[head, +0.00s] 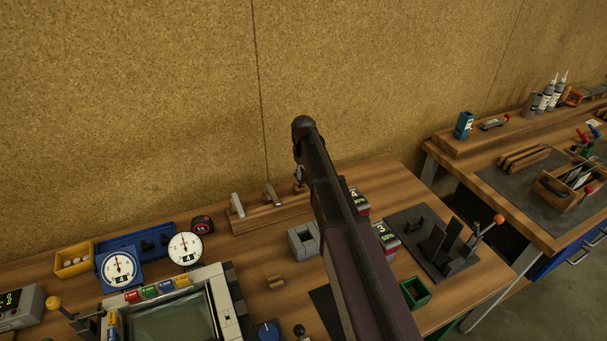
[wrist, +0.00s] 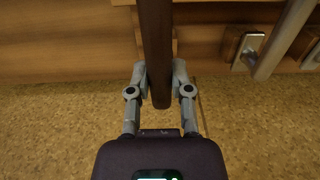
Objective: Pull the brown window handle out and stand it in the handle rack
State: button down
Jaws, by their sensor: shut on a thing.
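The brown window handle (wrist: 155,45) runs down the middle of the wrist view. My gripper (wrist: 160,82) is shut on it, with one finger on each side. In the head view my gripper (head: 299,172) points down at the right end of the wooden handle rack (head: 262,222). A small brown part of the handle (head: 299,187) shows just below the fingers. The handle's foot is hidden, so I cannot tell whether it is seated in the rack. A light grey handle (head: 237,204) and a darker one (head: 269,194) stand in the rack to the left.
A grey block (head: 304,241) stands in front of the rack. Numbered boxes (head: 382,235) and a dark plate with a fixture (head: 435,243) lie to the right. Dial gauges (head: 185,248) and a glass frame (head: 170,315) are at the left. The cork wall (head: 180,100) is close behind.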

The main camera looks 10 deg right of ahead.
jog(key=shift+f+b, duration=1.65)
jog(key=shift+f, duration=0.1)
jog(key=shift+c, duration=2.3)
grip_release()
jog(key=shift+r, duration=0.3)
notch_tip(320, 180, up, 10)
jog(key=p, duration=1)
jog(key=shift+f, duration=0.1)
jog(key=s+a+f+m+b, duration=0.1)
jog(key=s+f+m+b, duration=0.1)
jog(key=s, duration=2.4)
jog(key=shift+a+f, duration=0.2)
jog(key=shift+f, duration=0.15)
